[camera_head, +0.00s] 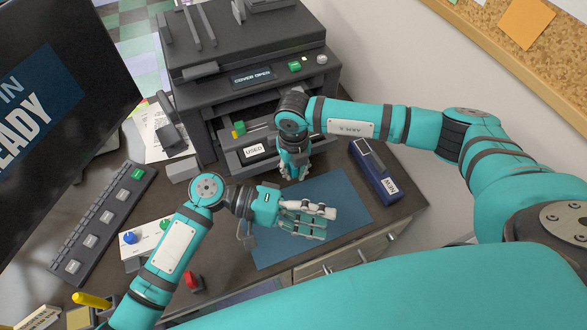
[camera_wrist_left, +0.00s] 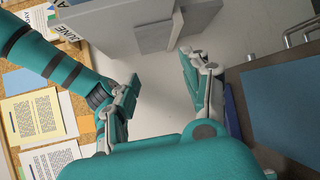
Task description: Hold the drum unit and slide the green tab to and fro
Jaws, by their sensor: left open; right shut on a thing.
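The drum unit labelled USED (camera_head: 255,150) is dark grey and sits at the copier's open front in the head view. The green tab (camera_head: 238,130) shows near its left end, with a yellow bit beside it. My right gripper (camera_head: 294,171) is shut at the right end of the USED unit; its fingers and wrist hide the grip. My left gripper (camera_head: 325,222) is open and empty over the blue mat (camera_head: 265,250), below and right of the unit and apart from it. Its spread fingers also show in the left wrist view (camera_wrist_left: 160,78).
A blue-and-grey unit labelled NEW (camera_head: 372,172) lies right of the mat. The copier (camera_head: 200,85) stands behind with its display reading COVER OPEN. A button strip (camera_head: 100,225), a control box (camera_head: 145,240) and a red item (camera_head: 193,282) lie left of the mat.

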